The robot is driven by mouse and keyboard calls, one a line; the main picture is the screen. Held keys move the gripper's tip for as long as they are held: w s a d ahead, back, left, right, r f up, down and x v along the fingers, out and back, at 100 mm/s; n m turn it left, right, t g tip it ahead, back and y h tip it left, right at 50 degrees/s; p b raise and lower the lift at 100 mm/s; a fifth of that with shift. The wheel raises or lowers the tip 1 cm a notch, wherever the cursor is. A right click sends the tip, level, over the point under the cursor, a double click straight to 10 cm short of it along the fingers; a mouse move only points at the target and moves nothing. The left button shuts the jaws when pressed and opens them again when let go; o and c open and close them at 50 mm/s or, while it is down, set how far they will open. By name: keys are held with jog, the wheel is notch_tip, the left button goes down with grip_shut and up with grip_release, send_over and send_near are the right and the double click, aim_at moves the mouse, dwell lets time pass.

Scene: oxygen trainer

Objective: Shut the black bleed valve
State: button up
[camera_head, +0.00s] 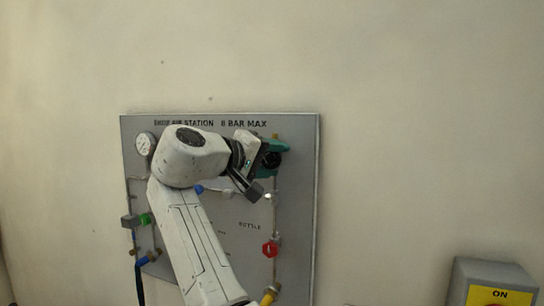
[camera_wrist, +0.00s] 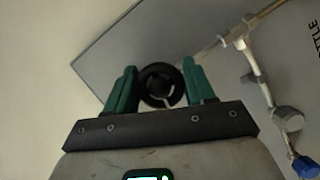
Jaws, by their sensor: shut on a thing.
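The black bleed valve shows as a round black handwheel (camera_wrist: 148,92) in the wrist view. It sits between the two green fingers of my gripper (camera_wrist: 160,68), which are shut on it from both sides. In the head view my gripper (camera_head: 272,153) is at the upper right of the grey panel (camera_head: 300,230), and the black wheel is mostly hidden there by the fingers. I cannot tell from these frames how far the valve is turned.
The panel also carries a gauge (camera_head: 145,144), a red valve (camera_head: 270,249), a green valve (camera_head: 146,218) and a blue knob (camera_head: 198,189). A grey box with a yellow ON plate (camera_head: 499,296) is at the lower right. My arm covers the panel's middle.

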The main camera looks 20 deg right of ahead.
jog(key=m+y, duration=0.1)
jog(key=m, duration=0.2)
jog(key=shift+f+m+y, duration=0.25)
jog(key=shift+m+y, duration=0.05)
jog(key=shift+y, duration=0.1)
jog(key=m+t+y, duration=0.1)
jog(key=m, duration=0.1)
jog(key=shift+f+m+y, duration=0.1)
jog(key=shift+m+y, duration=0.2)
jog(key=m+t+y+b, duration=0.1)
jog(key=m, duration=0.1)
jog(key=shift+w+a+f+m+y, duration=0.1)
jog(key=shift+m+y, duration=0.2)
jog(key=shift+m, duration=0.1)
jog(key=shift+m+t+y+b, duration=0.6)
jog(key=shift+m+t, duration=0.1)
jog(key=shift+m, duration=0.3)
jog(key=o, duration=1)
jog(key=shift+r, duration=0.2)
jog(key=shift+c, duration=0.2)
jog(key=shift+a+r, duration=0.1)
